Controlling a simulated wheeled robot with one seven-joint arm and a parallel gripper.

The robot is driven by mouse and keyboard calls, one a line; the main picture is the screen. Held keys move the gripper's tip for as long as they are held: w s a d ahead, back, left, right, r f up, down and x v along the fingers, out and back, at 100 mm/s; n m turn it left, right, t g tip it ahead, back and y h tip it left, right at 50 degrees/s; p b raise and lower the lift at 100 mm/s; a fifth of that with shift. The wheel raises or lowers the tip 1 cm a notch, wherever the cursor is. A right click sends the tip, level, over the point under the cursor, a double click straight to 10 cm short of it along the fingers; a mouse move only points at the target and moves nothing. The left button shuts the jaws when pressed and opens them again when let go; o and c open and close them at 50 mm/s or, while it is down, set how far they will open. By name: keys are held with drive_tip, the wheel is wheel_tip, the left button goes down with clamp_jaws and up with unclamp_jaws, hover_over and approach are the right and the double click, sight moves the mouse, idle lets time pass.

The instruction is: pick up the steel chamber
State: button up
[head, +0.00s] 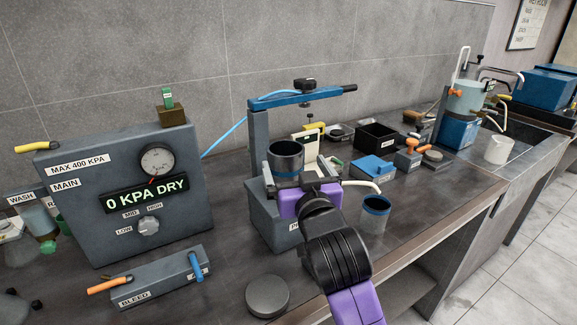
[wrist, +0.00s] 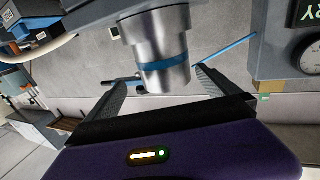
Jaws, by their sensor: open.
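The steel chamber (head: 287,158) is a dark, open-topped metal cylinder with a blue band. It stands upright on the grey base (head: 268,215) of a blue-armed press frame. In the wrist view the chamber (wrist: 162,50) appears between my two fingers, with a gap on either side. My gripper (head: 306,183) is open and just in front of the chamber, seen from the head. It hides the chamber's lower part and some of the base. The fingers (wrist: 161,80) hold nothing. I cannot tell how far they reach along the chamber's sides.
The press's blue arm (head: 300,97) passes above the chamber. A pressure panel (head: 130,190) and bleed block (head: 160,278) stand left. A clear blue-rimmed beaker (head: 375,213) is close on the right, under a pale spout (head: 362,186). A round dark disc (head: 267,296) lies in front.

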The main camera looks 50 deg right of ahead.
sight(282, 144)
drive_tip(key=w, duration=0.1)
drive_tip(key=w+d, duration=0.1)
drive_tip(key=w+r+p, duration=0.1)
drive_tip(key=w, duration=0.1)
drive_tip(key=shift+d, duration=0.4)
drive_tip(key=shift+w+d+f, duration=0.1)
drive_tip(key=shift+w+d, duration=0.2)
drive_tip(key=shift+w, duration=0.25)
drive_tip(key=c, duration=1.9)
drive_tip(key=shift+c, duration=1.3)
